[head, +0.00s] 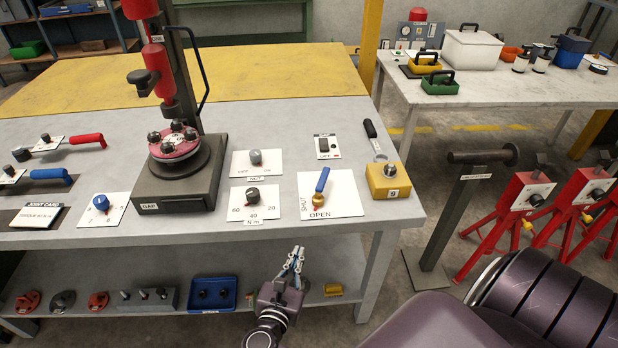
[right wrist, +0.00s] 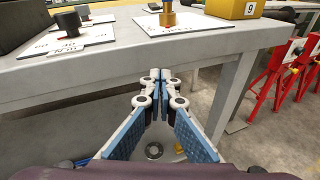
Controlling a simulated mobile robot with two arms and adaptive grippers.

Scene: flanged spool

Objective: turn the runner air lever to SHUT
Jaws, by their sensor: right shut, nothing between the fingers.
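The runner air lever (head: 322,180) has a blue handle on a brass body (head: 315,200). It stands on a white plate (head: 345,205) near the bench's front edge. The plate reads SHUT along its left edge and OPEN along its front. The blue handle slants up and away from the brass body, slightly right. My right gripper (head: 296,252) is shut and empty, in front of the bench edge and apart from the lever. In the right wrist view, its fingertips (right wrist: 155,75) point toward the bench edge, and the brass body (right wrist: 168,15) shows at the top; the handle is cut off.
The workbench (head: 270,225) holds a dial plate (head: 255,196) left of the lever and a yellow block (head: 388,181) marked 9 to its right. A switch (head: 326,147) sits behind. A lower shelf carries a blue tray (head: 213,294). Red stands (head: 520,200) are at right.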

